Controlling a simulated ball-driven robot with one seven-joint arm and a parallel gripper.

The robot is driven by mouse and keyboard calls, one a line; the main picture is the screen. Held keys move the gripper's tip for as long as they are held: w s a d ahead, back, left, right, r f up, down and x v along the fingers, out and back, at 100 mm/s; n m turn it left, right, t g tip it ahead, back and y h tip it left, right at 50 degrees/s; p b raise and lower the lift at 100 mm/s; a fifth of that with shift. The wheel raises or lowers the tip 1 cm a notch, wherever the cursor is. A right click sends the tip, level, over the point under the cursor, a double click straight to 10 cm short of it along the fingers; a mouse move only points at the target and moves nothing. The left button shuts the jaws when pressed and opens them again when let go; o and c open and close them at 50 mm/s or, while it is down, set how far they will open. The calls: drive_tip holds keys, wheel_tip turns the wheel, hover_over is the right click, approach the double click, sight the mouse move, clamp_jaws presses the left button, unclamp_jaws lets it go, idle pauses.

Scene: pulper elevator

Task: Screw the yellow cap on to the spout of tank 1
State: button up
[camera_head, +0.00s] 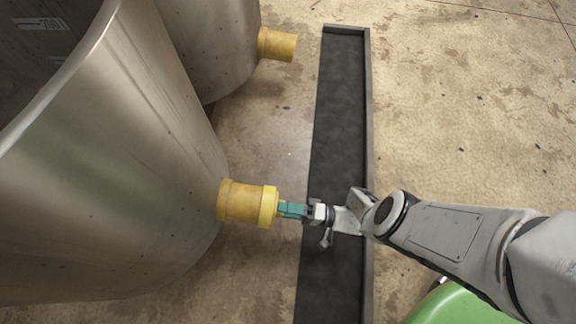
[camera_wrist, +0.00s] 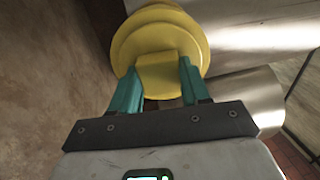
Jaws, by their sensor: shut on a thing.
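The yellow cap (camera_head: 268,206) sits at the outer end of the near tank's yellow spout (camera_head: 238,201) in the head view, in line with it. Whether it is threaded on cannot be told. The near steel tank (camera_head: 110,170) fills the left side; no number shows on its visible wall. My gripper (camera_head: 285,209) has its teal fingers at the cap's outer face. In the wrist view my gripper (camera_wrist: 157,85) is shut on the square grip of the yellow cap (camera_wrist: 160,40), one finger on each side. The cap's round flange hides most of the spout there.
A second steel tank (camera_head: 210,45) with its own yellow spout (camera_head: 277,45) stands further back. A long dark floor channel with a raised rim (camera_head: 368,120) runs beneath my arm. Stained open floor (camera_head: 470,90) lies to the right.

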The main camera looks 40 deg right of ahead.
drive_tip(key=m, duration=1.8)
drive_tip(key=shift+s+f+b, duration=0.15)
drive_tip(key=shift+s+b, duration=0.05)
drive_tip(key=shift+b, duration=0.1)
drive_tip(key=o, duration=1.6)
drive_tip(key=shift+w, duration=0.15)
drive_tip(key=shift+v, duration=2.25)
